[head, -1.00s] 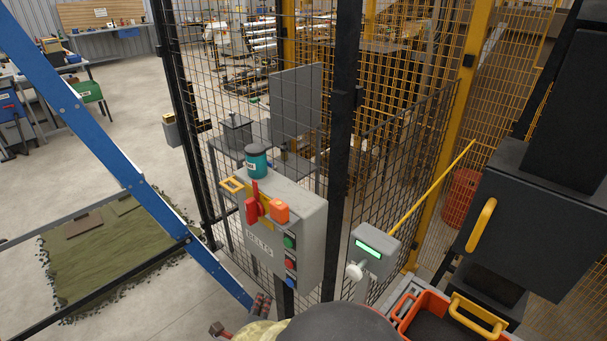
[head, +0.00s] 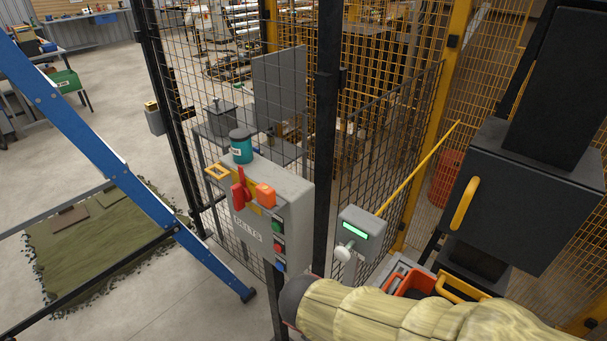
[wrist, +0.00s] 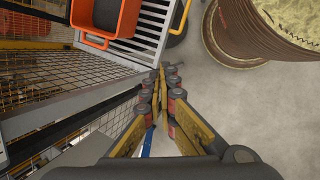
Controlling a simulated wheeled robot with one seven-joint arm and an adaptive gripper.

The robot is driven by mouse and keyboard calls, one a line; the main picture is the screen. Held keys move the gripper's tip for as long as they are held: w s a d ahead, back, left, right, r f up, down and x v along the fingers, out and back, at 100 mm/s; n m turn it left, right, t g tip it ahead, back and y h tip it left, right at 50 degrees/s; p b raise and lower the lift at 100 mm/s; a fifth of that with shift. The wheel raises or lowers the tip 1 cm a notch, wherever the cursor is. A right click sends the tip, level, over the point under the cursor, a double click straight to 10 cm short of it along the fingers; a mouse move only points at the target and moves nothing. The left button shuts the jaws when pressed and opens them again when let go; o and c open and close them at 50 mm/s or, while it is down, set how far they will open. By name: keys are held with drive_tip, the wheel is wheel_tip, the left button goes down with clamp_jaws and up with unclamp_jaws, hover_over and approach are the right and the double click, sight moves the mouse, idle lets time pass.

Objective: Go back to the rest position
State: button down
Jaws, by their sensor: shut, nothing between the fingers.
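My gripper (wrist: 160,98) shows in the wrist view with its yellow-and-dark fingers together and nothing between them. Bare grey floor lies below and to the right of it, with mesh fencing to its left. In the head view my arm, in a pale yellow cover, lies across the bottom right; my gripper's fingers cannot be made out there.
A grey control box (head: 296,217) marked BELTS, with a red handle, stands left of my arm before the mesh fence (head: 395,150). An orange bin (head: 408,284), also in the wrist view (wrist: 128,22), sits beyond my arm. A blue ladder (head: 100,155) stands left.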

drive_tip(key=s+d+r+m+t+y, duration=0.1)
drive_tip(key=d+r+m+y, duration=0.1)
drive_tip(key=d+r+m, duration=0.2)
drive_tip(key=s+d+r+m+t+y, duration=0.2)
drive_tip(key=d+r+m, duration=0.3)
drive_tip(key=r+m, duration=0.4)
wheel_tip(320, 180, up, 3)
drive_tip(key=shift+s+d+f, duration=0.1)
drive_tip(key=shift+s+d, duration=0.15)
drive_tip(key=shift+s, duration=0.05)
idle(4.4)
